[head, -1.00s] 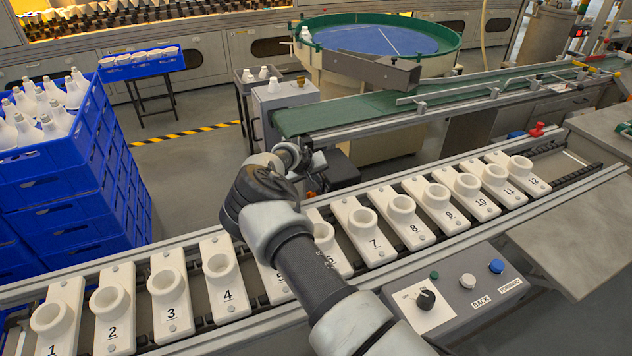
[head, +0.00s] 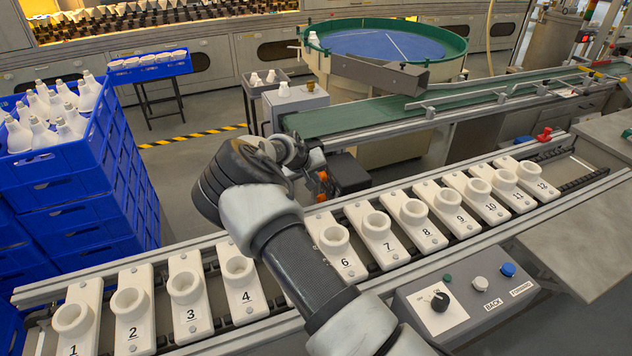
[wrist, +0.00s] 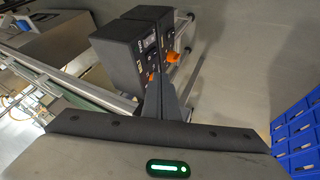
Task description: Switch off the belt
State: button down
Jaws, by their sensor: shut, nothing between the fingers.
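The green belt (head: 370,112) runs from the middle to the upper right in the head view. A dark box (head: 347,172) stands below its near end, with a small orange part (head: 322,177) on its left. In the wrist view the dark box (wrist: 115,60) shows a panel with small markings and an orange switch part (wrist: 173,57); whether it is on or off cannot be told. My gripper (wrist: 158,90) is shut and empty, its fingers pointing at the lower part of the box. Contact cannot be told. My arm hides the fingertips in the head view.
A row of numbered white holders (head: 375,235) on a rail lies under my arm. A grey panel (head: 470,325) with a black knob and buttons marked BACK and FORWARD stands in front. Stacked blue crates (head: 85,190) with white bulbs stand left. A round green-rimmed table (head: 385,45) is behind.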

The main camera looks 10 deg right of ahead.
jog(key=v, duration=0.4)
jog(key=shift+d+r, duration=0.1)
jog(key=shift+d, duration=0.2)
jog(key=shift+w, duration=0.1)
